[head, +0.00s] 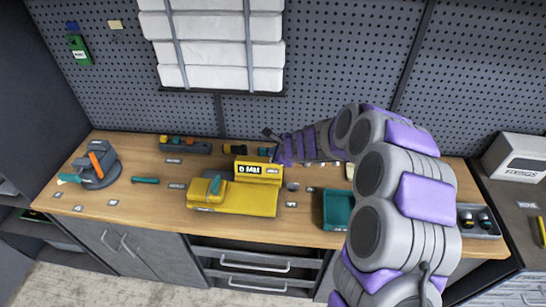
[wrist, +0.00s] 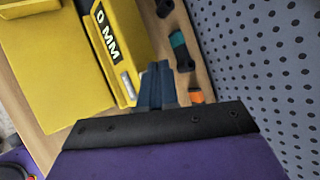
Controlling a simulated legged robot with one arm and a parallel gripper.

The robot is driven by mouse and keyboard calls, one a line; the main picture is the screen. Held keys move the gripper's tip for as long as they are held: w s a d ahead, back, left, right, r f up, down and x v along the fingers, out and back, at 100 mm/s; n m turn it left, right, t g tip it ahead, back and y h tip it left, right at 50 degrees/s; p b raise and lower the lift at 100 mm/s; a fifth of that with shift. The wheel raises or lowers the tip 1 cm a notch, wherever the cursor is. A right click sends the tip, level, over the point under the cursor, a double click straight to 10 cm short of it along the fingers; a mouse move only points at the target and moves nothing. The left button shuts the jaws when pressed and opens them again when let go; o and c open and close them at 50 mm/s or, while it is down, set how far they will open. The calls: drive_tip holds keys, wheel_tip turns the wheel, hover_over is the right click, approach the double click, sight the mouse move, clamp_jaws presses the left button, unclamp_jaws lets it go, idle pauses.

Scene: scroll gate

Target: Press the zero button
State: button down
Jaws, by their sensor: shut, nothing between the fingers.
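A yellow machine stands on the bench, with a wide base (head: 220,197) and a raised display box (head: 258,178). The display (head: 249,170) reads "0 MM", and it also shows in the wrist view (wrist: 107,36). A small pale patch (wrist: 128,85) sits on the box beside the display; I cannot tell whether it is the zero button or its label. My gripper (wrist: 158,72) is shut and empty, its fingertips close to the box's edge near that patch. I cannot tell whether they touch the box. In the head view my arm reaches behind the box from the right.
A dark tray with tools (head: 185,147) lies at the back of the bench. A teal bin (head: 337,210) stands right of the machine. A grey device with an orange part (head: 97,168) is at the left. A perforated wall (head: 330,60) rises close behind the bench.

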drive_tip(key=shift+r, duration=0.2)
wheel_tip(320, 180, up, 5)
drive_tip(key=p, duration=0.5)
drive_tip(key=shift+f, duration=0.1)
idle(0.8)
